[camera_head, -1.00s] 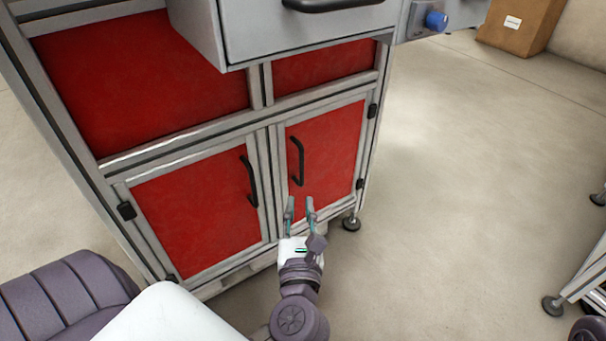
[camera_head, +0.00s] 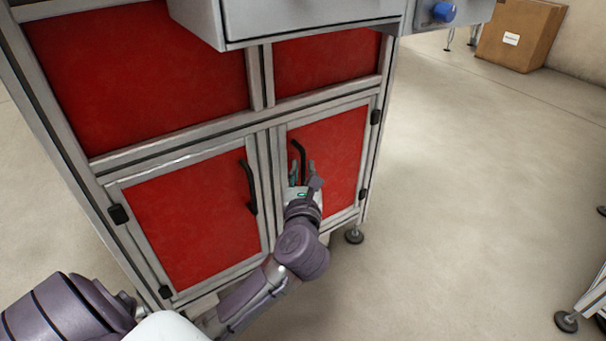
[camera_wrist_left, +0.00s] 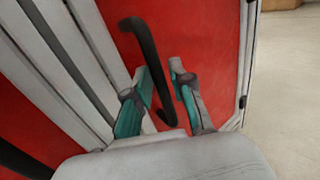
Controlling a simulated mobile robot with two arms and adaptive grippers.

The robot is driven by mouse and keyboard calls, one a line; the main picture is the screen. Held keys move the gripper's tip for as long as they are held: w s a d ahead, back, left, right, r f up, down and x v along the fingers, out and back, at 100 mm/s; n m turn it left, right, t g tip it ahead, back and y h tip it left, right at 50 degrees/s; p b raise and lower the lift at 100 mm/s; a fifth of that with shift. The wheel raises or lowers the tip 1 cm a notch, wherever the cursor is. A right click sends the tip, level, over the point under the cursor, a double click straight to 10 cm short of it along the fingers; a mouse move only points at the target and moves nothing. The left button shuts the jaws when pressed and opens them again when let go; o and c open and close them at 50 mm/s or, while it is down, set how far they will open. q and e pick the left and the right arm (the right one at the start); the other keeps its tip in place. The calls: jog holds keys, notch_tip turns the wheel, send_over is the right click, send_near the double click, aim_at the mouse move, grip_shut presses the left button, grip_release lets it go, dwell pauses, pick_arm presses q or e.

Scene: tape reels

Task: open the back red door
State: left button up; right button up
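Two red doors with grey frames sit side by side in the lower cabinet, both closed: the left door (camera_head: 190,228) and the right door (camera_head: 335,160). Each has a black bar handle near the middle post: the left handle (camera_head: 249,187) and the right handle (camera_head: 299,152). My left gripper (camera_head: 302,173) is in front of the right door at its handle. In the left wrist view, its teal fingers (camera_wrist_left: 160,90) are open, with the lower part of the right handle (camera_wrist_left: 145,48) showing between them. The fingers are not closed on it. My right gripper is out of view.
A grey drawer unit (camera_head: 300,22) juts out above the doors. Fixed red panels (camera_head: 140,75) lie above the door frames. Open floor (camera_head: 470,180) lies to the right, with a cardboard box (camera_head: 520,35) at the back right and a metal stand foot (camera_head: 567,321) at lower right.

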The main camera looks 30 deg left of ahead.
pick_arm(q)
grip_shut()
jog(key=shift+d, duration=0.15)
dwell(0.4)
